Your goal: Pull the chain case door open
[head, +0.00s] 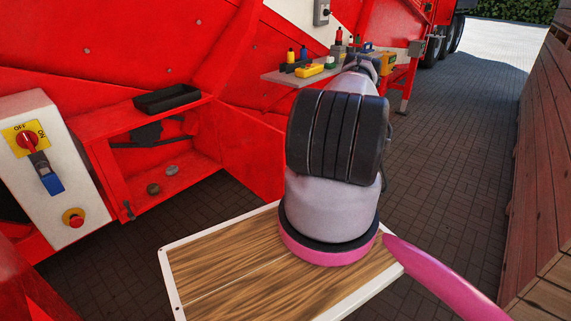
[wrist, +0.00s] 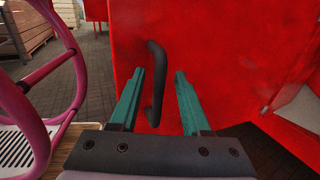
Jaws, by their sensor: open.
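A red door panel (wrist: 225,60) with a dark bar handle (wrist: 158,85) fills the middle of the wrist view. The handle runs roughly upright and is bent at its ends. My gripper (wrist: 159,72) is open, its two teal fingers pointing at the panel. In the picture the handle shows in the gap between the fingers, nearer the left one. I cannot tell whether it lies within their reach or beyond the tips. Neither finger is visibly closed on it. In the head view my arm hides the gripper, and the handle is not seen.
A red open compartment (head: 115,180) with a black tray (head: 166,98) on top is at left, beside a white switch box (head: 52,170). A shelf (head: 290,77) with tools and bottles stands behind my arm. Wooden crates (head: 538,160) line the right; paving (head: 440,150) between is clear.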

